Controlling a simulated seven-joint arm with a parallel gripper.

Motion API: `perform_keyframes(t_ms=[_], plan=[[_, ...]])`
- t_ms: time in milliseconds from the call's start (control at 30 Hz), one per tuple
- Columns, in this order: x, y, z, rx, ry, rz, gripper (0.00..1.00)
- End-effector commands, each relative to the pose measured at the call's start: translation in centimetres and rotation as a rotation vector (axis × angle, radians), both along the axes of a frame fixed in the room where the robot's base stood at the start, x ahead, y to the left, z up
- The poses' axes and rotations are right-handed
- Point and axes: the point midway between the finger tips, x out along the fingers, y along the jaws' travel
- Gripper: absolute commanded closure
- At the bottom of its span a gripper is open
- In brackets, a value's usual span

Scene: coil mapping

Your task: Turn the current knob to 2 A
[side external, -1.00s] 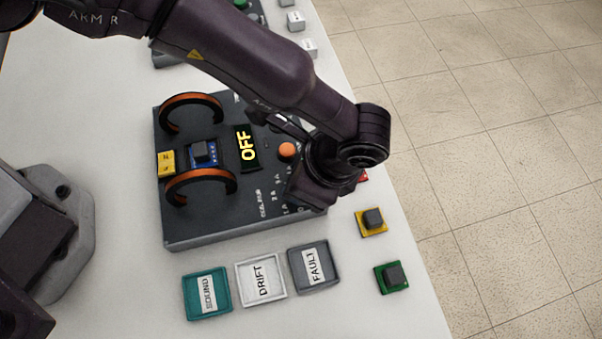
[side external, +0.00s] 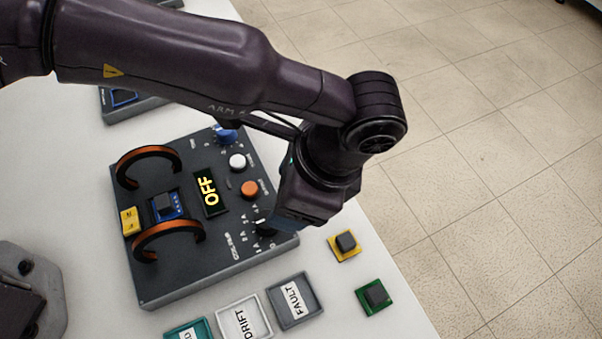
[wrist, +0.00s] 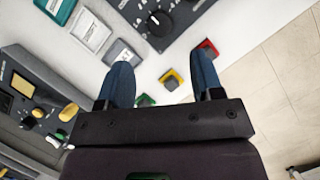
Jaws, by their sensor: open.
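The black current knob (side external: 265,227) sits at the near right corner of the dark coil panel (side external: 190,262), by a printed amp scale. It also shows at the top of the wrist view (wrist: 160,23), with a small white mark; which number it points at is too small to tell. The panel display (side external: 209,192) reads OFF. My gripper (side external: 300,215) is over the panel's right edge, close to the knob, with its fingertips mostly hidden there. In the wrist view my gripper (wrist: 162,78) has its two blue fingers wide apart with nothing between them, and the knob lies beyond them.
The panel has two orange coils (side external: 168,242), an orange button (side external: 249,189), a white button (side external: 237,161) and a blue knob (side external: 225,134). Labelled trays (side external: 294,300) lie in front. Yellow (side external: 345,245), green (side external: 375,296) and red (wrist: 208,48) blocks stand nearby.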

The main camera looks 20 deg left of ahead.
Motion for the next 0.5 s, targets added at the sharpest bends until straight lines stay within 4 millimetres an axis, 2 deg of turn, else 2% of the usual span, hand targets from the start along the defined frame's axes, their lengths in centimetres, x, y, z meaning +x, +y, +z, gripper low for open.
perform_keyframes(t_ms=[100, 200, 500], plan=[[0.1, -0.8, 1.9, -0.003, -0.002, -0.001, 0.4], [0.2, -1.2, 2.9, -0.002, -0.001, 0.0, 0.4], [0.2, -1.4, 3.5, 0.001, 0.0, 0.0, 0.4]])
